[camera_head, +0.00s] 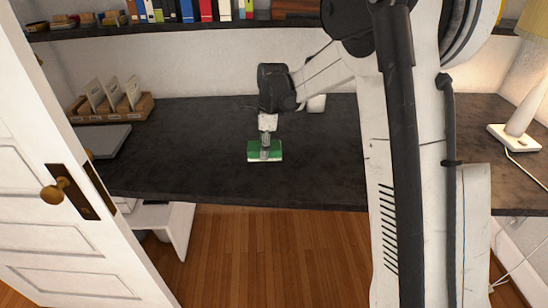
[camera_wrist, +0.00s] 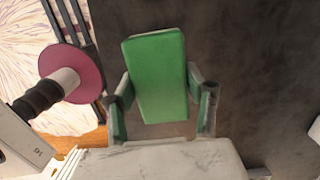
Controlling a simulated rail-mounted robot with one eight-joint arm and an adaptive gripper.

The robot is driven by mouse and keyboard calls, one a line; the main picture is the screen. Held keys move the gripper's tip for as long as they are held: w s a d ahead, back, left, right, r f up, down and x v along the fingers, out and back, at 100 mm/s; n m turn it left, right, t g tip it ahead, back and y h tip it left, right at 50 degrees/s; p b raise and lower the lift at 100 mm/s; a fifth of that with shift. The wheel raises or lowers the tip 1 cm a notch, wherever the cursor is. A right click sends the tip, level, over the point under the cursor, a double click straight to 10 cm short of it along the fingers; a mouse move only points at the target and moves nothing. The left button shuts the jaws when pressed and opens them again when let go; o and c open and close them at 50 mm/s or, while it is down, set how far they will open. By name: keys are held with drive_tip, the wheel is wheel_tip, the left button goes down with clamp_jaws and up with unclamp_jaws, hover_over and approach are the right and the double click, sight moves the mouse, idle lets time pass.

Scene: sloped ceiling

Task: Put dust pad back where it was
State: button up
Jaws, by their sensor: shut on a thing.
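The dust pad is a green block (camera_head: 265,151) at the end of my arm, over the dark desk top in the head view. In the wrist view the green pad (camera_wrist: 158,76) sits between the two fingers, which press on its sides. My gripper (camera_head: 265,147) is shut on it and points down. I cannot tell whether the pad touches the desk or hangs just above it. The dark desk (camera_head: 190,170) is bare around the pad.
A wooden card holder (camera_head: 108,107) and a flat grey case (camera_head: 108,140) are at the desk's left. A white object (camera_head: 316,103) stands behind my gripper. A lamp (camera_head: 522,110) is at the right. A shelf of books (camera_head: 190,12) runs above. An open white door (camera_head: 70,200) is at the left.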

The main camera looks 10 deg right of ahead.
hover_over(273, 163)
wheel_tip(273, 163, down, 4)
drive_tip(key=shift+s+d+r, duration=0.15)
drive_tip(key=shift+r, duration=0.05)
drive_tip(key=shift+f, duration=2)
drive_tip(key=shift+f+b, duration=0.15)
drive_tip(key=shift+b, duration=0.2)
drive_tip(key=o, duration=1.2)
